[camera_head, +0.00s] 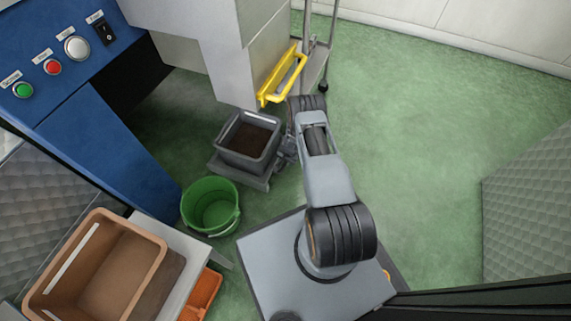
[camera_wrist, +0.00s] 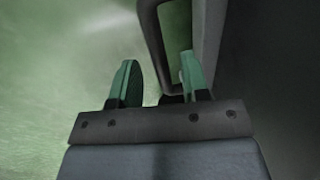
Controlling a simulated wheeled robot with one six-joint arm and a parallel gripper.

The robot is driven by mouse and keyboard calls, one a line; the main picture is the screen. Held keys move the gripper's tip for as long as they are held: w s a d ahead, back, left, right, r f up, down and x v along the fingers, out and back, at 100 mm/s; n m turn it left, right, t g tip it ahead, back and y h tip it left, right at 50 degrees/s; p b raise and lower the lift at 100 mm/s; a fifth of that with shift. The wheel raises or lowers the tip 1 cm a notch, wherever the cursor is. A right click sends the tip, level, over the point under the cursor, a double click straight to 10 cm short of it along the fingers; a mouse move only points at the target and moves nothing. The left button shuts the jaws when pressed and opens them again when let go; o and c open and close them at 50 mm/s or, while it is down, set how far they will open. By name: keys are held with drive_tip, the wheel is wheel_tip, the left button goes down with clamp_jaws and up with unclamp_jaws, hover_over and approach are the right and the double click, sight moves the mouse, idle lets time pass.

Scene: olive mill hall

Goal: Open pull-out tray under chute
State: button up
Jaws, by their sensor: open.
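The pull-out tray (camera_head: 222,146) is a grey, open-topped box with dark crumbly matter in it, low under the grey chute housing. In the wrist view a dark grey loop handle (camera_wrist: 150,40) stands out from a dark grey wall. My gripper (camera_head: 287,150) is at the right side of the tray, small and partly hidden by my arm. In the wrist view my gripper (camera_wrist: 159,60) is open, with a green finger on either side of the handle's outer bar. I cannot tell whether either finger touches it.
A green bucket (camera_head: 211,207) stands on the floor in front of the tray. A yellow handle (camera_head: 283,77) sticks out above and behind. A blue control panel (camera_head: 75,90) and a brown crate (camera_head: 95,268) are at left. Green floor is free at right.

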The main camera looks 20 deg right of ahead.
drive_tip(key=shift+a+f, duration=0.1)
drive_tip(key=shift+f, duration=0.5)
clamp_jaws()
